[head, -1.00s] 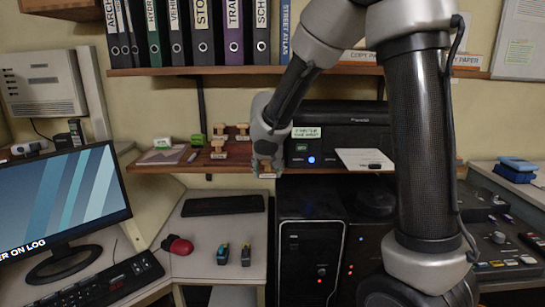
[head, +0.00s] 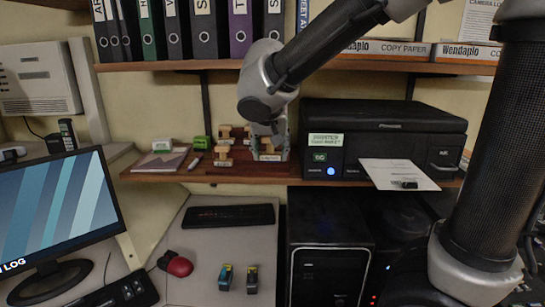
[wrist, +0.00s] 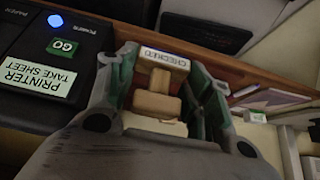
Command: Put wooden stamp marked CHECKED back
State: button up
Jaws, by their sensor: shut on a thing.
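The wooden stamp marked CHECKED (wrist: 158,92) is between the fingers of my gripper (wrist: 160,85) in the wrist view, its label reading upside down. In the head view the stamp (head: 269,157) shows low between the fingertips of my gripper (head: 268,145), over the lower shelf, just left of the printer. It looks upright. I cannot tell whether its base touches the shelf. Other wooden stamps (head: 222,157) stand on the shelf just left of my gripper, partly hidden by it.
The black printer (head: 385,130) stands close on the right, with a paper sheet (head: 400,173) in front. A green stamp (head: 201,142) and a notebook (head: 160,162) lie farther left on the lower shelf (head: 225,177). The upper shelf (head: 330,63) with binders is above.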

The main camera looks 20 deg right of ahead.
send_over(272, 166)
jog(key=s, duration=0.2)
jog(key=shift+x, duration=1.15)
jog(key=shift+w+a+f, duration=0.1)
jog(key=shift+f, duration=1.2)
jog(key=shift+w+a+f, duration=0.1)
jog(key=shift+f, duration=1.15)
jog(key=shift+f, duration=0.1)
jog(key=o, duration=0.8)
jog(key=shift+o, duration=0.2)
